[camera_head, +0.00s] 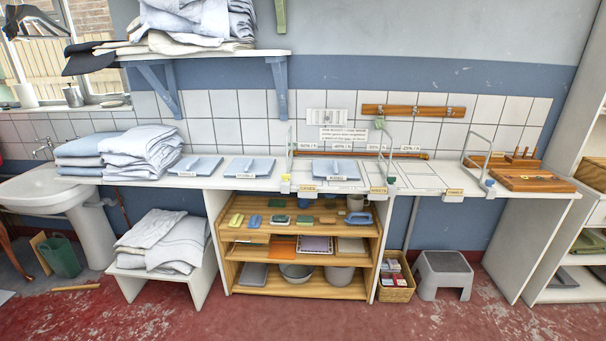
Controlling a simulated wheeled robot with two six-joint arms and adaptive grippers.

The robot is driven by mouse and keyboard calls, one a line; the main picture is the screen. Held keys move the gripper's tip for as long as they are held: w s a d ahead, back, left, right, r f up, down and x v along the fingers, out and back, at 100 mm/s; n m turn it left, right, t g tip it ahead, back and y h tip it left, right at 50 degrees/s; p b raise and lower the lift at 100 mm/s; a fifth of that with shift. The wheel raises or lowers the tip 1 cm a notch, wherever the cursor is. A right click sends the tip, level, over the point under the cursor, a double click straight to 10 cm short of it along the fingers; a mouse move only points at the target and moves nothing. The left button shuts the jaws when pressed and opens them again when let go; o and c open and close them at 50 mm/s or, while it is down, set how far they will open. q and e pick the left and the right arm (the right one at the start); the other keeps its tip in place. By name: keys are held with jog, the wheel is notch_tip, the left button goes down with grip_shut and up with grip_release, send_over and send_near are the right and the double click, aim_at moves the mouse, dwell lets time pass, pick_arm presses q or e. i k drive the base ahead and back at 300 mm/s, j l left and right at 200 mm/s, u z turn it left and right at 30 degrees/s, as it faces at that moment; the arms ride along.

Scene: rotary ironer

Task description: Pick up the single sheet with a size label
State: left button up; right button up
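Three flat folded pale-blue pieces lie in a row on the white counter (215,184), each with a small white label at its front. The left piece (197,163) has a label (187,174) that seems to read "SINGLE", though the print is very small. The middle piece (249,166) has a label (244,176) that seems to read "DOUBLE". The right piece (338,168) has a label (337,178) I cannot read surely. Neither of my grippers is in view.
Folded linen stacks (145,150) stand left of the labelled pieces. Wire frames (480,152) and a wooden board (531,179) occupy the counter's right. Outlined spaces (417,174) there look empty. A step stool (443,272) and basket (395,277) stand below; the red floor (190,318) is open in front.

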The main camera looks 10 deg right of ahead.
aim_at(188, 165)
jog(key=i+j+z, duration=0.35)
jog(key=i+j, duration=0.35)
jog(key=i, duration=0.2)
jog(key=i+j+z, duration=0.3)
jog(key=i+j, duration=0.5)
jog(key=j, duration=0.15)
